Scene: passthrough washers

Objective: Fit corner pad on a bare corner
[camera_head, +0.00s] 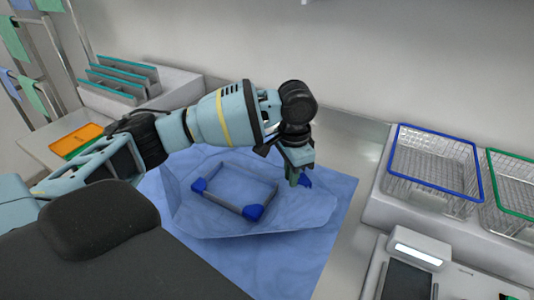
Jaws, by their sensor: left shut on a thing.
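A thin grey rectangular frame (226,202) lies on a blue wrap sheet (290,222) on the table. Blue corner pads cover its left corner (199,185) and its near corner (253,212). Its far corner looks bare. My left gripper (299,178) points down just right of the frame and is shut on another blue corner pad (306,181). The pad is partly hidden by the fingers and appears a little apart from the frame's right corner; I cannot tell its height above the sheet. My right gripper is not in view.
A blue-rimmed wire basket (437,184) and a green-rimmed one (488,165) stand at the right. A device with a dark panel (408,281) is at lower right. An orange tray (75,139) and a rack with upright dividers (121,81) are at the left.

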